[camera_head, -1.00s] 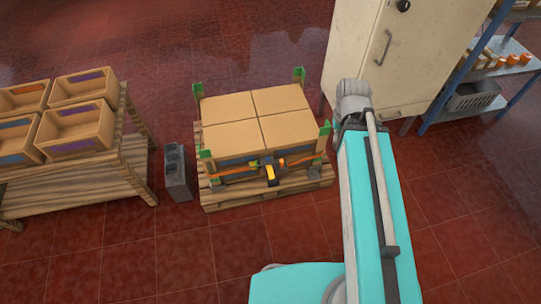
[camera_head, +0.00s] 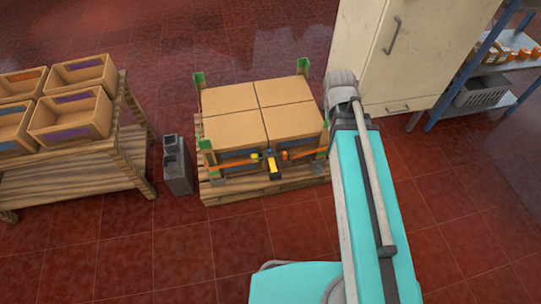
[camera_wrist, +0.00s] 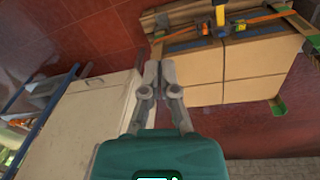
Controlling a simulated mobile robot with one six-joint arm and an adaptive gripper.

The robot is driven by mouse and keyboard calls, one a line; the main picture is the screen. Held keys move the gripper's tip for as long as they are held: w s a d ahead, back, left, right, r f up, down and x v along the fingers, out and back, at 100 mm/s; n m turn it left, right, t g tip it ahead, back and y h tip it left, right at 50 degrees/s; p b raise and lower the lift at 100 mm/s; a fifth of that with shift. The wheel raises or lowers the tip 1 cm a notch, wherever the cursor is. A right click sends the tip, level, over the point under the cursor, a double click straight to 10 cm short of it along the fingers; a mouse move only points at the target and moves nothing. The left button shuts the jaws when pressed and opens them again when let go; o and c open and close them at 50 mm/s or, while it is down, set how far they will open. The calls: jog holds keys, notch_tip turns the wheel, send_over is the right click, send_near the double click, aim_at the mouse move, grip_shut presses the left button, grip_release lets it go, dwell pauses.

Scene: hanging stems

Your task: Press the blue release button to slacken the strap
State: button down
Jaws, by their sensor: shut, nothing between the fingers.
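An orange strap (camera_head: 233,162) runs across the front of the cartons on the pallet; it also shows in the wrist view (camera_wrist: 262,15). A dark ratchet buckle with a yellow lever (camera_head: 273,168) sits mid-strap; in the wrist view the yellow lever (camera_wrist: 220,15) is near the top edge. A small blue patch (camera_wrist: 205,29) shows beside the lever in the wrist view; it is too small to tell whether it is the button. My gripper (camera_wrist: 160,65) is shut and empty, apart from the buckle, below and left of it in the wrist view. The head view does not show my gripper.
The four-part carton stack stands on a wooden pallet (camera_head: 225,194) with green corner guards. A grey block (camera_head: 178,170) and a wooden bench (camera_head: 85,175) stand left. A cream cabinet (camera_head: 400,55) and blue-framed shelf (camera_head: 480,70) stand right. Floor in front is clear.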

jog(key=w+a+f+t+h+b, duration=0.1)
jog(key=w+a+f+b, duration=0.25)
jog(key=f+b, duration=0.25)
jog(key=w+a+f+t+h+b, duration=0.1)
jog(key=w+a+f+b, duration=0.1)
jog(key=w+f+b, duration=0.35)
jog(key=w+a+f+t+h+b, duration=0.1)
jog(key=w+a+f+b, duration=0.15)
jog(key=f+b, duration=0.55)
jog(key=n+t+b, duration=0.2)
jog(key=t+b, duration=0.2)
jog(key=b, duration=1.6)
send_over(270, 151)
notch_tip(270, 151, down, 16)
jog(key=shift+a+f+h, duration=0.15)
jog(key=shift+f+h, duration=0.1)
jog(key=shift+h, duration=0.15)
jog(key=shift+s, duration=0.15)
jog(key=shift+f+b, duration=0.15)
jog(key=shift+b, duration=0.25)
notch_tip(270, 151, down, 8)
jog(key=b, duration=0.8)
jog(key=shift+f, duration=0.2)
